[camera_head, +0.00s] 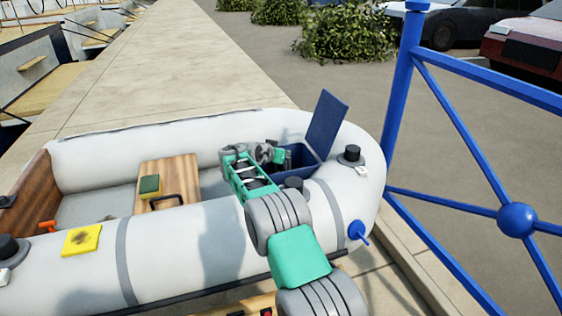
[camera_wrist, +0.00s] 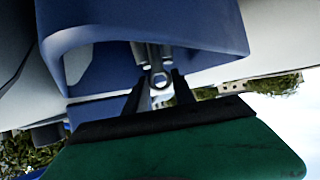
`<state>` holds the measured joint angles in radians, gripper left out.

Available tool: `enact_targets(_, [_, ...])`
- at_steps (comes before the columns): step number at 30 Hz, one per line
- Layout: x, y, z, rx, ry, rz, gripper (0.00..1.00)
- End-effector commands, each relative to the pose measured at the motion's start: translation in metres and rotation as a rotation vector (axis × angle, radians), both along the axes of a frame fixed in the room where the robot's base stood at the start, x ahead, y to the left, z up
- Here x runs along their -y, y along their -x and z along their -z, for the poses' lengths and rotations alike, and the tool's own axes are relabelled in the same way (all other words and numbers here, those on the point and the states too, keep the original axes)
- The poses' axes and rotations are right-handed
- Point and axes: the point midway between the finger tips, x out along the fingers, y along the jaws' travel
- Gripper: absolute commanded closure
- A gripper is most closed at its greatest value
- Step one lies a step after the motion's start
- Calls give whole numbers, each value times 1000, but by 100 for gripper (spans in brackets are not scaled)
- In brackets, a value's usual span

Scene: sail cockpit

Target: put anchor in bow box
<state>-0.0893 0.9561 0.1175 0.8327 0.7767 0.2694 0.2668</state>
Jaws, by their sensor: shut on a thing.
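The bow box is a blue box (camera_head: 303,158) inside the bow of the grey inflatable boat, with its blue lid (camera_head: 326,120) standing open. My gripper (camera_head: 265,153) is at the box's left side in the head view. In the wrist view my gripper (camera_wrist: 159,84) has its black fingers closed around a grey metal shank with a ring (camera_wrist: 160,76), which I take to be the anchor. The shank runs up against or into the blue box (camera_wrist: 110,60). The rest of the anchor is hidden, so I cannot tell whether it is inside the box.
A blue railing (camera_head: 400,100) stands at the right.

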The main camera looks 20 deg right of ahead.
Motion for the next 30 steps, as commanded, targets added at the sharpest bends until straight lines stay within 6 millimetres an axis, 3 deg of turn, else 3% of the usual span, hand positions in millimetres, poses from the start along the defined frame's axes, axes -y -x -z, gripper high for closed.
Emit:
enact_targets(3, [0, -1, 19, 4, 2, 1, 100])
enact_targets(14, [0, -1, 24, 6, 1, 0, 100])
enact_targets(15, [0, 0, 28, -1, 0, 0, 69])
enact_targets(23, [0, 0, 27, -1, 0, 0, 48])
enact_targets(30, [0, 0, 26, -1, 0, 0, 48])
